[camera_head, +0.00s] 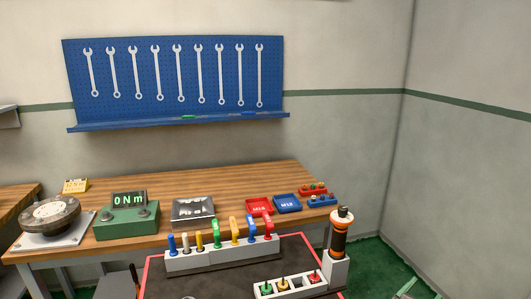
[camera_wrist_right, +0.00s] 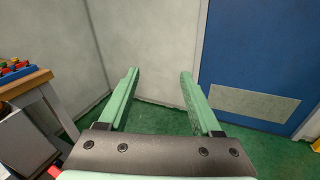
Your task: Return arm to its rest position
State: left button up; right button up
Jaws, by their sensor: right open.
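My right gripper (camera_wrist_right: 160,75) is open in the right wrist view. Its two pale green fingers are apart with nothing between them, and they point toward a bare wall and green floor. In the head view only a small pale green part of the right gripper (camera_head: 406,287) shows at the bottom right edge. It is in free space to the right of the bench and clear of the tools. My left gripper is not seen in either view.
A wooden bench (camera_head: 150,182) carries a green torque display (camera_head: 127,220), a grey tray (camera_head: 193,209) and red and blue trays. In front, a rack (camera_head: 220,257) holds several coloured tools, beside a black-orange driver (camera_head: 339,235). A blue door (camera_wrist_right: 265,55) stands right in the wrist view.

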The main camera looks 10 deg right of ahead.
jog(key=s+a+f+m+y, duration=0.4)
jog(key=s+a+f+y, duration=0.2)
jog(key=f, duration=0.4)
jog(key=s+a+f+m+y, duration=0.3)
jog(key=s+a+f+y, duration=0.35)
jog(key=f, duration=0.45)
jog(key=s+a+m+y, duration=0.5)
jog(key=s+a+m, duration=0.1)
jog(key=s+m, duration=0.2)
jog(key=a+m+t, duration=0.1)
jog(key=a+m, duration=0.4)
jog(key=a, duration=0.6)
jog(key=shift+w+a+r, duration=0.25)
jog(key=shift+a+r, duration=0.05)
jog(key=shift+r, duration=0.05)
